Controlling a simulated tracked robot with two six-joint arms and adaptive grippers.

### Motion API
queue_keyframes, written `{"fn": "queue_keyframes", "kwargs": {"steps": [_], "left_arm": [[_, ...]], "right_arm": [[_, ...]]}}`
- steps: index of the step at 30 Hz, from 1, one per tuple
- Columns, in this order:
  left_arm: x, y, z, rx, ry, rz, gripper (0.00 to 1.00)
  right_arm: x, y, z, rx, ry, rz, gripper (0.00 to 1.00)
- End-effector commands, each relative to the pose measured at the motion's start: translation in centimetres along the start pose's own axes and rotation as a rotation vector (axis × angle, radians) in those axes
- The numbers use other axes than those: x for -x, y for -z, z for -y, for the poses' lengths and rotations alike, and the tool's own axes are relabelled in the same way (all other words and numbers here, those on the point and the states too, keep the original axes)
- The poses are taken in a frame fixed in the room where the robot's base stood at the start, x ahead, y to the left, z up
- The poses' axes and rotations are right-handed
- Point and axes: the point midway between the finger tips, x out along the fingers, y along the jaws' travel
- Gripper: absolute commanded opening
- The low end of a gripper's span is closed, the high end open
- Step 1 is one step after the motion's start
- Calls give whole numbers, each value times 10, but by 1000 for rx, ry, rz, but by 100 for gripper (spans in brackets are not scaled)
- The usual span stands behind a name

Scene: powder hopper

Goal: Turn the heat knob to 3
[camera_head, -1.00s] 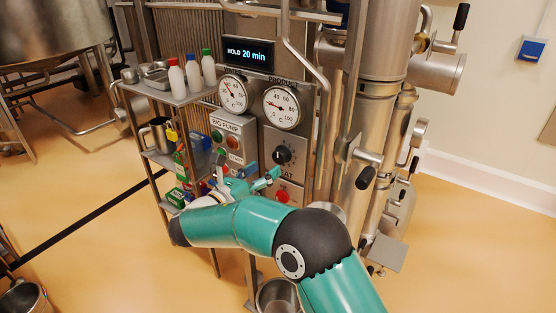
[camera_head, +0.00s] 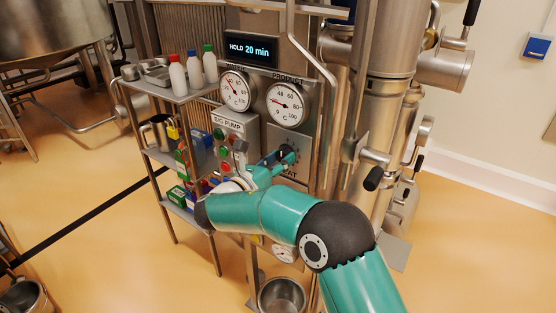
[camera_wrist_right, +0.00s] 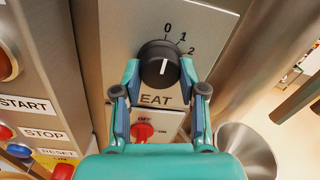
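The heat knob (camera_wrist_right: 158,62) is round and black with a short white line on its front. The numbers 0, 1 and 2 show above and to its right in the right wrist view; any further numbers are hidden or out of sight. The knob also shows in the head view (camera_head: 281,154), partly covered by my fingers. My right gripper (camera_head: 277,163) is at the knob. In the right wrist view its teal fingers (camera_wrist_right: 158,72) are spread, one on each side of the knob. Whether they touch it is unclear. My left gripper is not in view.
A red switch (camera_wrist_right: 143,131) marked OFF and ON sits just below the knob. The pump box (camera_head: 232,132) with buttons is to the left. Two gauges (camera_head: 287,104) are above. A shelf with bottles (camera_head: 178,78) stands left, and steel pipes (camera_head: 385,95) rise on the right.

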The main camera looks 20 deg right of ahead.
Motion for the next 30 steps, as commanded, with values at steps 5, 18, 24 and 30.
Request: {"fn": "queue_keyframes", "kwargs": {"steps": [5,18,24,30], "left_arm": [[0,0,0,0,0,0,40],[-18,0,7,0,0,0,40],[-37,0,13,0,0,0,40],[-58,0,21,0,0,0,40]], "right_arm": [[3,-1,-3,-1,-3,1,6],[1,3,-2,-126,-6,-4,6],[1,4,-2,-278,-7,-11,6],[1,4,-2,-464,-9,-20,6]]}}
